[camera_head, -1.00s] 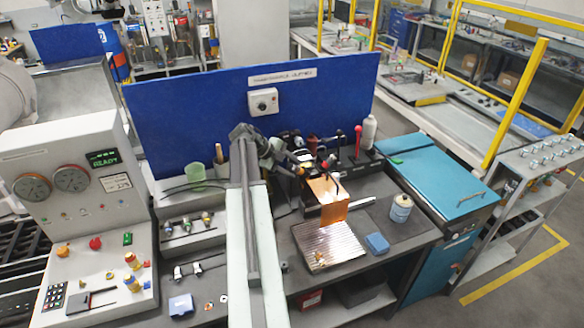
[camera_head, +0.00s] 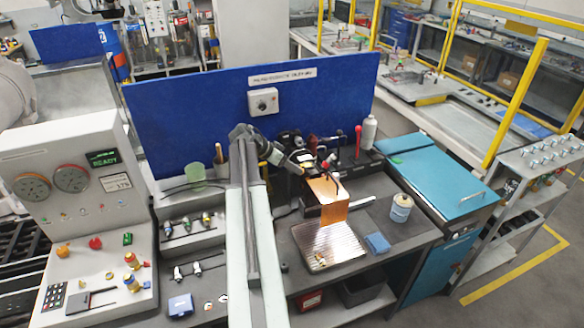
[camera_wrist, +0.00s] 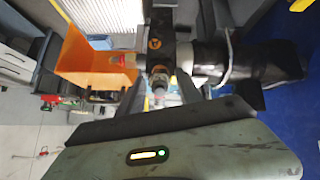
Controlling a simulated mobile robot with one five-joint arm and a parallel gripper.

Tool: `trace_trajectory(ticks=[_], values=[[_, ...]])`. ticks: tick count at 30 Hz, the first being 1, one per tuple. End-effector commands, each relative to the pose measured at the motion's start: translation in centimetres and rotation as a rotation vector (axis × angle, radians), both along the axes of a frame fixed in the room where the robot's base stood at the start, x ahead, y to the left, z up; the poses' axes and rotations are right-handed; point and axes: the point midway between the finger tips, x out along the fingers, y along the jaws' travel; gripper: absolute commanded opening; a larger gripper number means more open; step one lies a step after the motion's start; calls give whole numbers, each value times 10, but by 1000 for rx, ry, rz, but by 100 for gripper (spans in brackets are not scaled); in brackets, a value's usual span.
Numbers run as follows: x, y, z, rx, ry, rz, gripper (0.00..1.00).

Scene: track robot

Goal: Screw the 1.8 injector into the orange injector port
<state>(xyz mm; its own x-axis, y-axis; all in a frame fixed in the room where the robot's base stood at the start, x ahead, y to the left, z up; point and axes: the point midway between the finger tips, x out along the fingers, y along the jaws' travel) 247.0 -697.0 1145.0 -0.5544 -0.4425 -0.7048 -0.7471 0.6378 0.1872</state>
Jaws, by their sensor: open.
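My gripper (camera_wrist: 163,98) is open; its fingers show beyond the grey-green wrist housing. A small part with a metallic end (camera_wrist: 158,78), which looks like an injector, shows just ahead of and between the fingers; its size marking cannot be read. It lines up with a black block (camera_wrist: 160,20) that carries an orange ring (camera_wrist: 154,43), perhaps the orange injector port. I cannot tell whether the part is seated in it. In the head view my gripper (camera_head: 303,168) is at the dark fixture on the bench, beside the orange transparent guard (camera_head: 330,198).
The orange guard (camera_wrist: 95,58) stands close at the left in the wrist view, and a dark cylinder (camera_wrist: 210,58) at the right. Several injectors (camera_head: 187,224) lie in a rack left of my arm. A ribbed metal tray (camera_head: 325,245) lies before the fixture.

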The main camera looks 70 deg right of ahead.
Motion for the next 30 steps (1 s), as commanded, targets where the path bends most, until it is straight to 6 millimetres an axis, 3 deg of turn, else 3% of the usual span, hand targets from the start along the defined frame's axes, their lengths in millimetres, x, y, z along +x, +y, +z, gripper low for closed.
trace_trajectory(ticks=[5, 15, 30], values=[[0, 0, 0, 133, 109, 172, 42], [0, 0, 0, 173, 142, 225, 42], [0, 0, 0, 693, 567, 895, 42]])
